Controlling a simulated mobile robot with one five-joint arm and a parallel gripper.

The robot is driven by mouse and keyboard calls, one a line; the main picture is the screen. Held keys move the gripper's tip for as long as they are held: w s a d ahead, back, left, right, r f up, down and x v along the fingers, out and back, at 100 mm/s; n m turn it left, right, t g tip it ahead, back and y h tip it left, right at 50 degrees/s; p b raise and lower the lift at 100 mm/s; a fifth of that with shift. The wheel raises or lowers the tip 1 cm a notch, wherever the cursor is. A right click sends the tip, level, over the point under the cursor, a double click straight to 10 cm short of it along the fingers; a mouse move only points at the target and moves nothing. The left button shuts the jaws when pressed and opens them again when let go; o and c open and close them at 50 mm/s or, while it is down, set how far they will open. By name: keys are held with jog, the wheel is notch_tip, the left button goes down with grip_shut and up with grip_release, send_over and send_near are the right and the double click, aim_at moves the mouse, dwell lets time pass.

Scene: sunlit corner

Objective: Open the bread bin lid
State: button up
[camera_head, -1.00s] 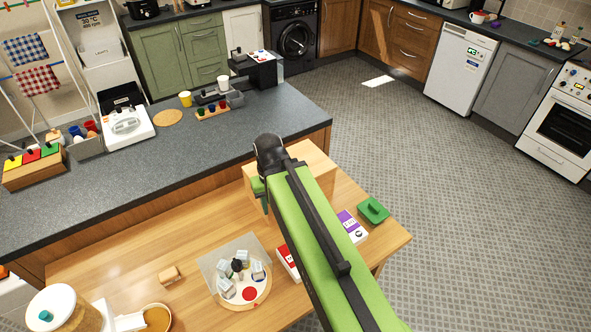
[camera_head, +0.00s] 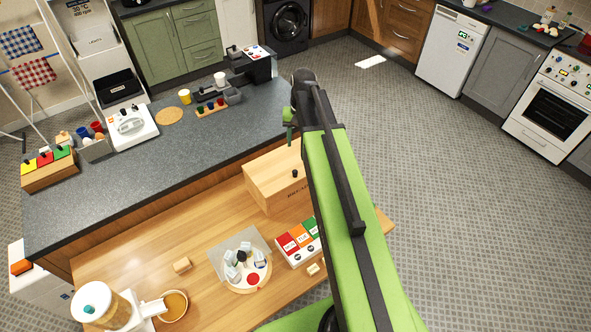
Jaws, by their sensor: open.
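The bread bin (camera_head: 267,180) is a light wooden box with dark lettering on its front. It stands on the wooden table against the grey counter, right of the table's middle. A small dark knob (camera_head: 295,173) shows on its front face, and the lid looks shut. My green arm hides the bin's right part. My gripper (camera_head: 289,127) is partly in view at the arm's far end, raised over the bin's back edge in the picture. Its green fingertips look empty and apart from the knob, and the gripper is open.
On the wooden table (camera_head: 140,258) stand a round tray (camera_head: 249,287) with small pieces, a box with red, orange and green panels (camera_head: 297,243), a wooden block (camera_head: 182,265) and a lidded jar (camera_head: 100,305). The dark counter (camera_head: 165,158) lies behind. Grey floor on the right is free.

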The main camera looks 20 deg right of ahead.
aim_at(295, 172)
jog(key=f+b, duration=1)
jog(key=f, duration=0.1)
jog(key=a+f+b, duration=0.1)
jog(key=f+b, duration=0.4)
jog(key=shift+w+f+b, duration=0.15)
jog(key=shift+f+b, duration=0.2)
jog(key=shift+b, duration=0.05)
jog(key=shift+r, duration=0.1)
grip_shut()
dwell(0.3)
